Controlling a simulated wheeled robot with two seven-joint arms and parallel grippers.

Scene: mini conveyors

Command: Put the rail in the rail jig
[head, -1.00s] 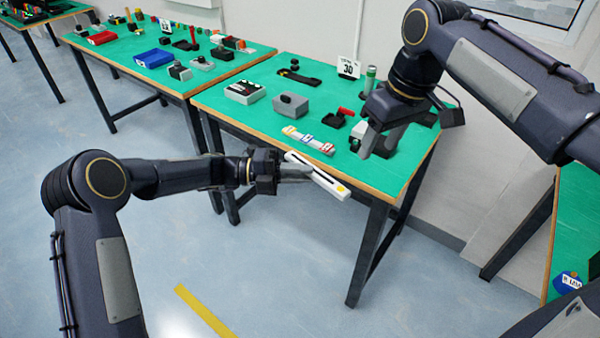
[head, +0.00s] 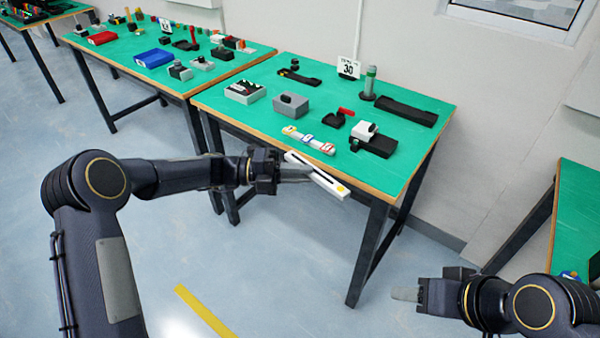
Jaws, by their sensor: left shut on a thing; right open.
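The white rail (head: 330,183), a long bar with a dark slot and a yellow spot at its right end, is held in front of the table's front edge. My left gripper (head: 293,173) is shut on it near its left part. A long black holder (head: 408,110) lies empty at the table's back right. A shorter black base with a grey-white block (head: 365,130) stands nearer the front right. I cannot tell for sure which of these is the rail jig. My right gripper (head: 404,295) is open, low at the lower right, apart from the table.
The green table (head: 240,115) also bears a grey box (head: 291,105), a box with dark contents (head: 245,92), a labelled strip (head: 308,140), a red-handled part (head: 338,117), a green-topped post (head: 369,84) and a sign (head: 348,68). Another table (head: 574,210) stands right.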

